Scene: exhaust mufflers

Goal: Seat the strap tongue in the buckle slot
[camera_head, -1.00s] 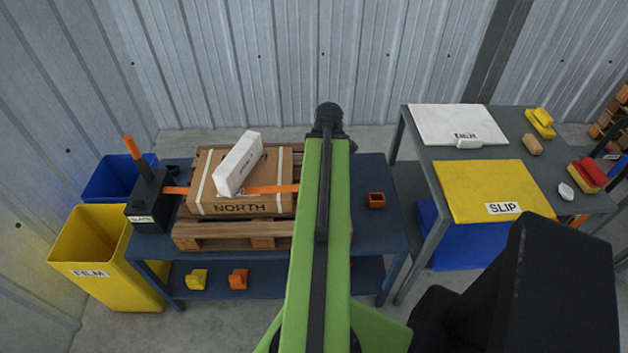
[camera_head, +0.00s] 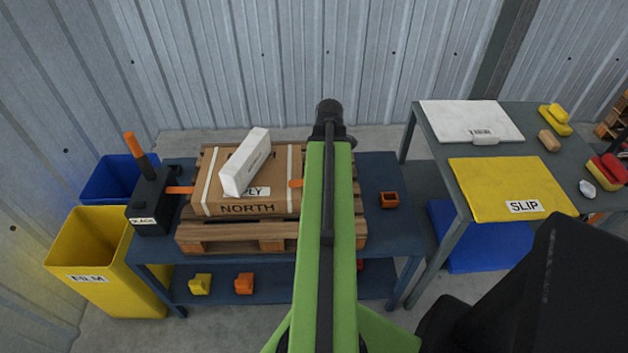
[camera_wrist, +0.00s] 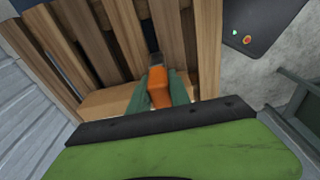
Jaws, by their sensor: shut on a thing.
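In the wrist view my gripper (camera_wrist: 162,84) is shut on an orange piece with a grey end, which looks like the strap tongue (camera_wrist: 158,92). It is over or near the pallet slats; contact is unclear. In the head view my arm hides the gripper and tongue. An orange strap (camera_head: 180,190) runs from a black ratchet block (camera_head: 152,205) with an orange handle to the carton marked NORTH (camera_head: 230,207). A short orange piece (camera_head: 295,183) shows at the carton's right side. I cannot make out the buckle slot.
The carton sits on a wooden pallet (camera_head: 215,232) on a blue table (camera_head: 375,235), with a tilted white block (camera_head: 246,162) on top. Yellow (camera_head: 100,285) and blue bins stand left. A grey table (camera_head: 445,150) stands right.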

